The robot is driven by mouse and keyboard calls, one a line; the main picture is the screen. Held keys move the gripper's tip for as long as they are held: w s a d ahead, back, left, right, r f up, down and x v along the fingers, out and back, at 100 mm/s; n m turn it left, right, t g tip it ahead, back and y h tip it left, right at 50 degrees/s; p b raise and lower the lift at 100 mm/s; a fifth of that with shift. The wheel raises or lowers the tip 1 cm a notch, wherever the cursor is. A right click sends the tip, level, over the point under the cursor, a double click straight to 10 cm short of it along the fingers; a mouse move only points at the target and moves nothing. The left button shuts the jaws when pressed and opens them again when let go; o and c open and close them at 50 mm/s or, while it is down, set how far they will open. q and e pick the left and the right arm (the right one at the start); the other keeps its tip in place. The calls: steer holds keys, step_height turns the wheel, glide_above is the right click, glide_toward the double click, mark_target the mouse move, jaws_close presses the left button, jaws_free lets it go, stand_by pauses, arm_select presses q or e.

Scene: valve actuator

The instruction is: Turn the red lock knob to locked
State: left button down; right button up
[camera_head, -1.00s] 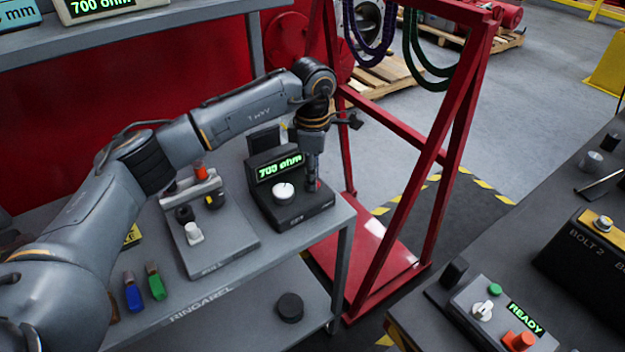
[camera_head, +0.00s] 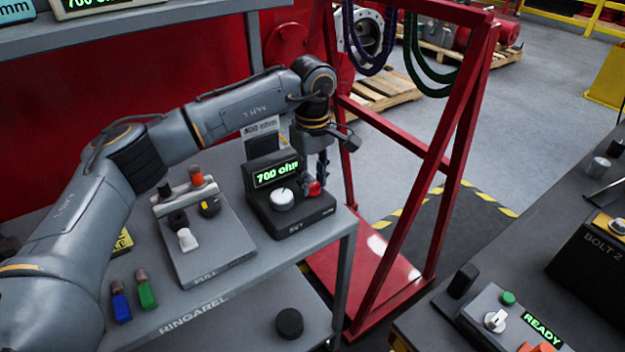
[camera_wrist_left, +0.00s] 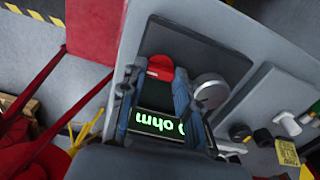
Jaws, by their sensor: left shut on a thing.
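The red lock knob (camera_head: 314,188) is on the right side of the black box (camera_head: 290,228), which has a lit display (camera_head: 276,172) reading 700 ohm and a white dial (camera_head: 283,199). My left gripper (camera_head: 314,180) points down at the knob, its fingers on either side of it and shut on it. In the left wrist view the red knob (camera_wrist_left: 160,66) shows between the two fingertips (camera_wrist_left: 158,78). The fingers hide part of the knob, so its exact turn position is unclear. My right gripper is not in view.
Left of the box is a grey fixture plate (camera_head: 205,250) with several knobs. Blue (camera_head: 120,302) and green (camera_head: 147,290) pieces are near the bench front. A red frame (camera_head: 420,170) stands close on the right. A panel reading READY (camera_head: 541,328) is at lower right.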

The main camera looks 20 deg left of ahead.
mark_target(313, 184)
arm_select(q)
steer(key=shift+m, duration=0.4)
steer(key=c, duration=1)
jaws_free()
steer(key=shift+o, duration=0.2)
step_height(313, 184, up, 12)
